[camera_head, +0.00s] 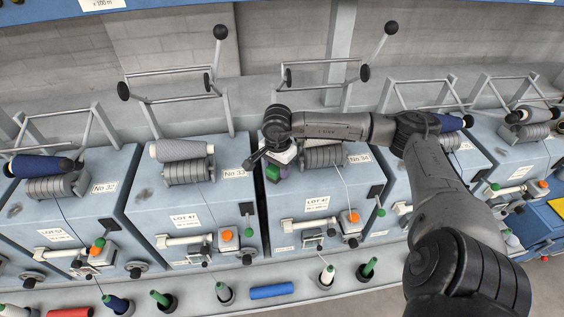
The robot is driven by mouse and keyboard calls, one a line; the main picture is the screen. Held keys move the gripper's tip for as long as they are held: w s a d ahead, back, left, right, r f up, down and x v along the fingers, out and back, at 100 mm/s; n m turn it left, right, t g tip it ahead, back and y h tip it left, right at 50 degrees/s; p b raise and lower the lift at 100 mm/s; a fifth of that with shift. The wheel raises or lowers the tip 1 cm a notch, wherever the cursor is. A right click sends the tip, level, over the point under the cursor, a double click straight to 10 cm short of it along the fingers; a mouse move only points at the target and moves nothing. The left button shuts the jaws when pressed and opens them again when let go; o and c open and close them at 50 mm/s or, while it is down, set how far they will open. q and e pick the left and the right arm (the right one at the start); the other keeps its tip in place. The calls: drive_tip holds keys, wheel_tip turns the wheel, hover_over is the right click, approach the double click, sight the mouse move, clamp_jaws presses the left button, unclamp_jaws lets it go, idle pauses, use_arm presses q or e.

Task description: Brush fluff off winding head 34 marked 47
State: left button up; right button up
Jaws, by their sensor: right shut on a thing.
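Winding head 34 (299,185) is a blue-grey housing with a "No 34" plate (360,158) and a "LOT 47" label (317,203). Its grooved grey drum (325,156) shows no yarn package on it. A pale yarn runs from there down the front. My right arm reaches in from the lower right. My right gripper (265,157) is over the head's upper left corner, left of the drum, shut on a small item mostly hidden by the wrist. I cannot make out any fluff. My left gripper is not in view.
Head 32 carries a blue cone (40,166). Raised cradle arms with black knobs (220,32) stand behind. Bobbins on pegs and a blue tube (271,291) occupy the front ledge.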

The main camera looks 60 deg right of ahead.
sight(281, 190)
drive_tip(key=s+a, duration=0.2)
drive_tip(key=a, duration=0.1)
drive_tip(key=s+a, duration=0.1)
drive_tip(key=shift+a, duration=0.4)
drive_tip(key=shift+s+r+p, duration=0.1)
drive_tip(key=shift+r+p, duration=0.2)
wheel_tip(281, 190, up, 2)
drive_tip(key=shift+d+r+p, duration=0.1)
drive_tip(key=shift+r+p, duration=0.5)
drive_tip(key=shift+r, duration=0.1)
wheel_tip(281, 190, up, 4)
drive_tip(key=shift+r+p, duration=0.1)
drive_tip(key=shift+p, duration=0.9)
